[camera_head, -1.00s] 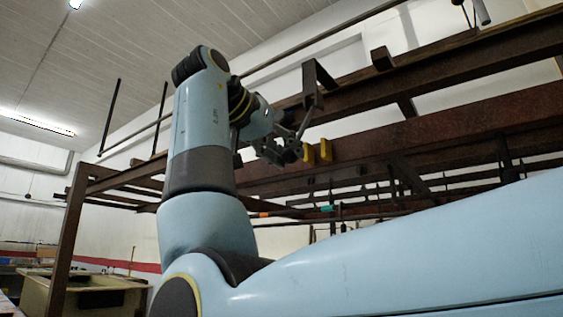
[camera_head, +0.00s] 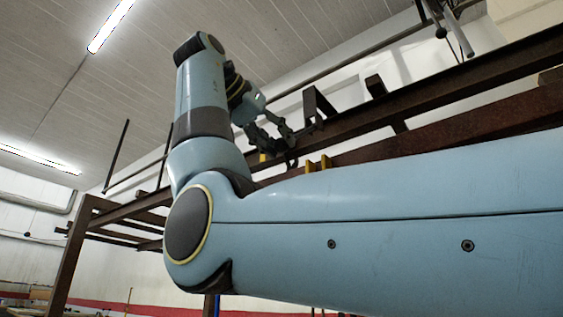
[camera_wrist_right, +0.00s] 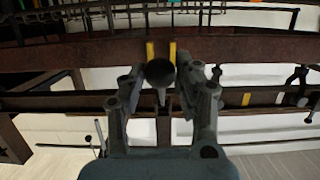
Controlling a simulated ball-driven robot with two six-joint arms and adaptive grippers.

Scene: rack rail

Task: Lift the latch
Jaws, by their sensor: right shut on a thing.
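The latch shows in the wrist view as a dark round-ended handle (camera_wrist_right: 160,73) between my right gripper's fingers, in front of a brown rail with two yellow marks (camera_wrist_right: 173,52). My right gripper (camera_wrist_right: 160,85) is shut on the latch handle, one finger on each side. There the fingers and latch overlap, and the latch's exact shape is hard to make out. My left gripper is not in view.
A brown steel rail (camera_head: 430,103) runs across the rack, with brackets standing up from it. My own blue arm covers the lower right of the head view.

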